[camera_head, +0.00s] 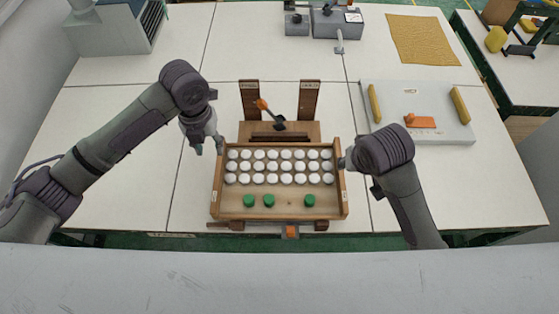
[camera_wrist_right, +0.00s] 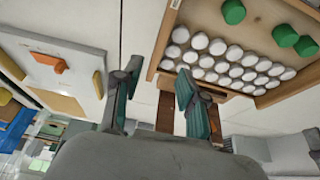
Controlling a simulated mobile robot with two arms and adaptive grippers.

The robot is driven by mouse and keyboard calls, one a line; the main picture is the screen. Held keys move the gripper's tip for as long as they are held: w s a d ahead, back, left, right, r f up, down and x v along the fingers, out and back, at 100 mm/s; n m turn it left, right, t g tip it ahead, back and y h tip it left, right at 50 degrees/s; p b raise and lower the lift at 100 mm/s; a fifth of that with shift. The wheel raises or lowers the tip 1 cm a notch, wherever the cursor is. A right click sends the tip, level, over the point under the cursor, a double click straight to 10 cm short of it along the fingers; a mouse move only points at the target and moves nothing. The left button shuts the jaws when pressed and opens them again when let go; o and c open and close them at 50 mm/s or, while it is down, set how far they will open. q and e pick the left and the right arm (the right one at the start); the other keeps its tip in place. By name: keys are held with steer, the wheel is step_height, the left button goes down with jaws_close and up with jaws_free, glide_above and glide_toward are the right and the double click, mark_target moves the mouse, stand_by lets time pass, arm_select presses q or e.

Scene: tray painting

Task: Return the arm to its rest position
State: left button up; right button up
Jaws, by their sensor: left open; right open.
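My left gripper (camera_head: 208,146) hangs just left of the wooden tray (camera_head: 217,192), above the white table. It is open and empty. My right gripper (camera_head: 347,161) is at the tray's right edge in the head view. In the right wrist view its two fingers (camera_wrist_right: 155,98) are apart with nothing between them, and the tray's side wall (camera_wrist_right: 161,42) lies beyond them. The tray holds rows of white round pieces (camera_head: 279,167) and, in front of them, three green pieces (camera_head: 269,200).
A wooden stand with an orange-handled tool (camera_head: 268,110) is behind the tray. A grey board (camera_head: 400,95) with yellow bars and an orange block (camera_head: 410,119) lies at right. Grey machines (camera_head: 336,24) and a yellow mat (camera_head: 421,40) are at the back. The table left of the tray is clear.

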arm_select(q)
steer(key=shift+d, duration=0.1)
